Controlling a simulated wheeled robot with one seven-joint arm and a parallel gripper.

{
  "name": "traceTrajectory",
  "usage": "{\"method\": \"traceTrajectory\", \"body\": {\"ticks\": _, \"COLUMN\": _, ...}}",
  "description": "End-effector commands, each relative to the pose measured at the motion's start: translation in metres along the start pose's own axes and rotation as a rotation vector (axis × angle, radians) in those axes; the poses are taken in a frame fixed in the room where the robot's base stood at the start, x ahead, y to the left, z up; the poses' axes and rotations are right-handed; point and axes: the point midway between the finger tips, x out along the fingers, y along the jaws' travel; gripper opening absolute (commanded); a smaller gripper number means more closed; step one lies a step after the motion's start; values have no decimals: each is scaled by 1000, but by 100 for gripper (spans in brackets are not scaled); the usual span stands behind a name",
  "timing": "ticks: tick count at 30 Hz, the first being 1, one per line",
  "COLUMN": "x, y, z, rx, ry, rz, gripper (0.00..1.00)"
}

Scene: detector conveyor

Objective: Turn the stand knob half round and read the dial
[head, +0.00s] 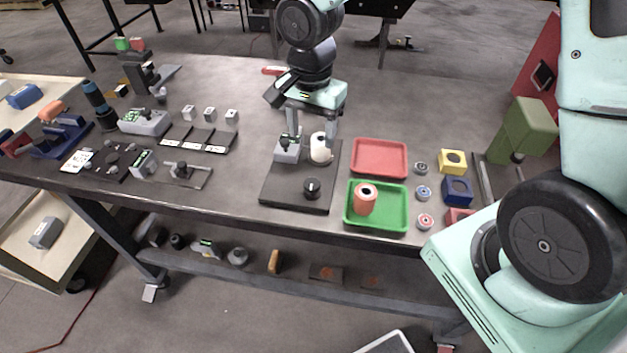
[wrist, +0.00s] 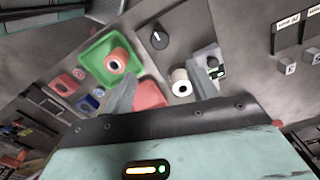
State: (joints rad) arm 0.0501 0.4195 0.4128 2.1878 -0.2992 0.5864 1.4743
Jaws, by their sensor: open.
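The stand is a dark base plate (head: 283,193) on the table. A round black knob (head: 311,187) with a pale pointer mark sits at its front; it also shows in the wrist view (wrist: 159,38). At the back of the plate are a grey meter box (head: 287,150) with a small green display and a white hollow cylinder (head: 320,148). The display also shows in the wrist view (wrist: 216,71), but its reading is too small to make out. My gripper (head: 311,138) is open, pointing down over the back of the plate, apart from the knob.
Right of the stand are a red tray (head: 379,142) and a green tray (head: 360,222) holding an upright salmon cylinder (head: 365,199). Small discs and coloured blocks lie further right. A green press-like fixture (head: 527,130) stands at the right.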

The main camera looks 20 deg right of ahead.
Motion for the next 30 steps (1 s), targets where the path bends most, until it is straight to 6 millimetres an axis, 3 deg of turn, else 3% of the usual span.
{"method": "traceTrajectory", "body": {"ticks": 12, "x": 87, "y": 1, "z": 2, "rx": -5, "ry": -3, "rz": 6, "gripper": 58}}
{"method": "traceTrajectory", "body": {"ticks": 18, "x": 121, "y": 1, "z": 1, "rx": -4, "ry": -2, "rz": 4, "gripper": 58}}
{"method": "traceTrajectory", "body": {"ticks": 24, "x": 140, "y": 0, "z": 1, "rx": -2, "ry": 0, "rz": 2, "gripper": 58}}
{"method": "traceTrajectory", "body": {"ticks": 30, "x": 145, "y": 0, "z": 0, "rx": -3, "ry": 0, "rz": 0, "gripper": 58}}
